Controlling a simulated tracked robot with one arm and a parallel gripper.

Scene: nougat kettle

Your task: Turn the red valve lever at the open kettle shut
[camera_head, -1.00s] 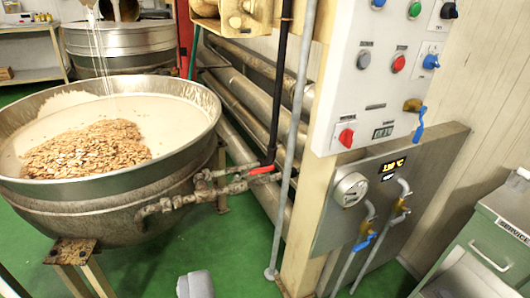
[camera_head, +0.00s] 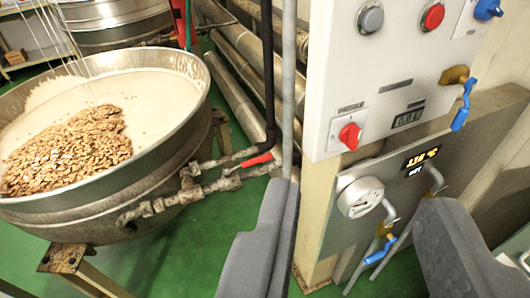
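The red valve lever (camera_head: 257,160) sits on the rusty pipework at the right side of the open kettle (camera_head: 178,138). It lies roughly in line with the upper pipe, tilted slightly up to the right. The kettle holds a pale mass with a heap of flaked nuts (camera_head: 70,150). My gripper (camera_head: 360,190) is open and empty, its two grey fingers wide apart at the lower middle and lower right. The left fingertip appears just right of and below the lever in the picture, not visibly touching it. The pipe's right end is partly hidden behind a thin grey upright pole.
A thin grey pole (camera_head: 289,80) and a dark vertical pipe (camera_head: 267,70) stand close by the lever. The white control panel (camera_head: 375,85) and a steel plate with a gauge (camera_head: 360,196) and blue-handled valves are at right. Green floor (camera_head: 180,262) shows below the kettle.

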